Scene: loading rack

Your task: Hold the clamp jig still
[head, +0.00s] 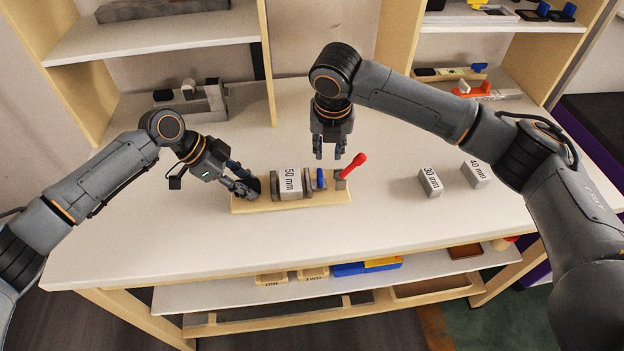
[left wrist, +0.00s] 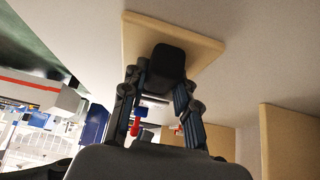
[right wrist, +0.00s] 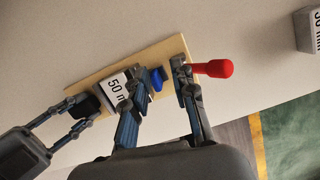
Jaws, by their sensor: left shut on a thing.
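The clamp jig has a pale wooden base (head: 262,204) lying on the white table. A grey 50 mm block (head: 290,183) sits on it, with a blue part (head: 321,179) and a lever with a red handle (head: 352,165) to its right. My left gripper (head: 250,188) is shut on the black knob at the jig's left end; this knob also shows in the left wrist view (left wrist: 169,62). My right gripper (head: 330,152) is open and empty, pointing down behind the jig's right part. In the right wrist view its fingers lie either side of the blue part (right wrist: 156,79), seen from above.
A 30 mm block (head: 429,183) and a 40 mm block (head: 475,174) stand on the table to the right. A grey fixture (head: 205,103) stands at the back left. Shelves rise behind, and a lower shelf (head: 430,268) holds trays. The table front is clear.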

